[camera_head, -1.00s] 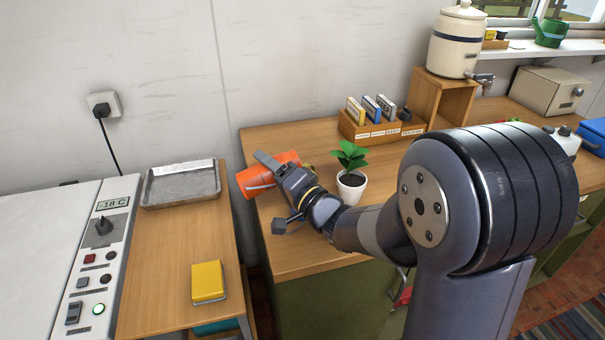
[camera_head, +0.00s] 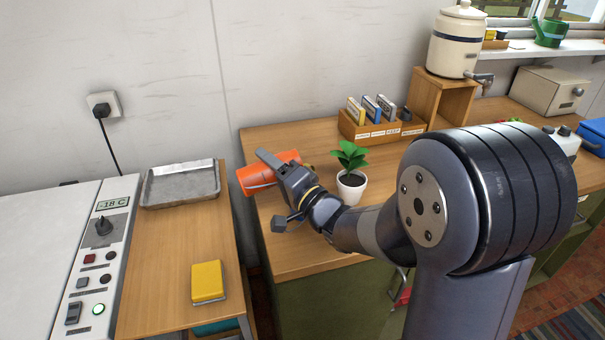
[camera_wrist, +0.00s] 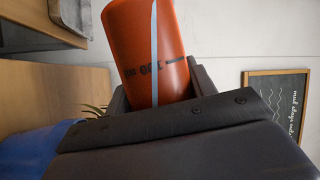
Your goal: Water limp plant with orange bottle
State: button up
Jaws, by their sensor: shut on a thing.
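My gripper (camera_head: 275,171) is shut on the orange bottle (camera_head: 256,178) above the back left of the wooden counter. The bottle lies tipped nearly on its side in the head view. In the wrist view the bottle (camera_wrist: 148,45) shows a pale blue stripe and upside-down lettering between the jaws. A blue rounded thing (camera_wrist: 35,150), perhaps a pot, sits low left there, with thin yellowish leaves (camera_wrist: 95,110) beside it, partly hidden by my gripper. A green, upright plant (camera_head: 349,155) in a white pot (camera_head: 351,188) stands right of my gripper. I see no water falling.
A wooden box of seed packets (camera_head: 380,125) stands behind the potted plant. A cream dispenser (camera_head: 457,42) stands on a wooden stand at the back. A metal tray (camera_head: 181,184) and yellow sponge (camera_head: 208,282) lie on the lower left table.

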jog(key=shift+r, duration=0.1)
dwell(0.3)
jog(key=n, duration=0.1)
jog(key=f+n+g, duration=0.1)
jog(key=n, duration=0.1)
jog(key=shift+f+p, duration=0.3)
jog(key=shift+r+n+g+h+p, duration=0.3)
jog(key=shift+n+h+p, duration=0.1)
jog(key=shift+n+p, duration=0.25)
jog(key=shift+d+f+n+h, duration=0.1)
jog(key=shift+f+n+h, duration=0.35)
jog(key=shift+n, duration=0.2)
jog(key=shift+f+n+g+h+p, duration=0.35)
jog(key=shift+f+n, duration=0.25)
jog(key=shift+n, duration=0.3)
jog(key=a+f+n+h+b, duration=0.1)
jog(key=n+b, duration=0.1)
jog(key=s+a+f+n+h+b, duration=0.1)
jog(key=a+f+n+h+b, duration=0.1)
jog(key=shift+n+g, duration=0.25)
jog(key=shift+n, duration=0.05)
jog(key=shift+a+h+b, duration=0.15)
jog(key=shift+h+b, duration=0.15)
jog(key=shift+b, duration=0.2)
